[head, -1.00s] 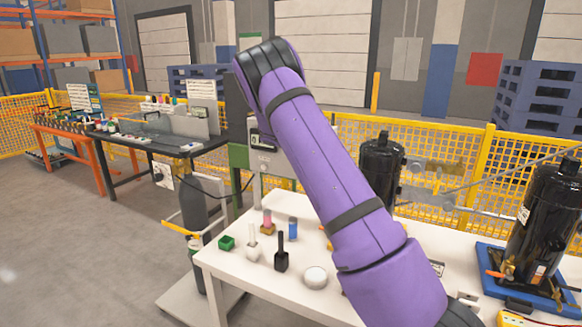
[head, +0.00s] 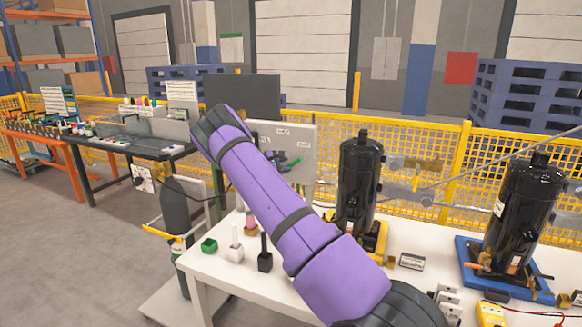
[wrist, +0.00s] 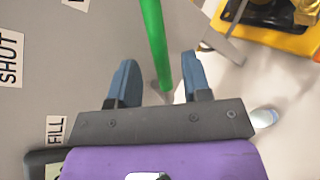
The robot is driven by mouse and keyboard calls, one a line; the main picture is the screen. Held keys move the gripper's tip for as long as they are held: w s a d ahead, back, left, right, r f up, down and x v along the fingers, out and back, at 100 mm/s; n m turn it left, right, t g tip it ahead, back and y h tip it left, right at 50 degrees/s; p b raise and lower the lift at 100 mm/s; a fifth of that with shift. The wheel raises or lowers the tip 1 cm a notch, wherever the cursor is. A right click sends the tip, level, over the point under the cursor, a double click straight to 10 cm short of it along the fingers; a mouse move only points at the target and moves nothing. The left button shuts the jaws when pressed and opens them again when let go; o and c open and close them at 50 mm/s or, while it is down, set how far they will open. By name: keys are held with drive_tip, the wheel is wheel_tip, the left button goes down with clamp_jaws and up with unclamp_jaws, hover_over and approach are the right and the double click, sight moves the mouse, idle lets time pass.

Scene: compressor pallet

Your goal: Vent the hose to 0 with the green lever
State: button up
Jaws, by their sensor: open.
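The green lever (wrist: 153,45) runs down between the two blue fingers of my open gripper (wrist: 158,62) in the wrist view. I cannot tell whether either finger touches it. In the head view the green lever (head: 291,164) shows in front of the grey panel (head: 301,138), just right of my purple arm. My arm hides part of the panel there. In the wrist view the panel (wrist: 60,20) carries labels reading SHUT and FILL. The hose and any pressure reading cannot be made out.
A black compressor (head: 358,185) stands on a yellow base right of the panel, another (head: 522,215) on a blue base further right. Small blocks, one green (head: 209,245), stand on the white table (head: 225,268). A dark gas cylinder (head: 175,215) stands left of it.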

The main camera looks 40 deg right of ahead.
sight(290, 165)
drive_tip(key=shift+x, duration=2.05)
clamp_jaws()
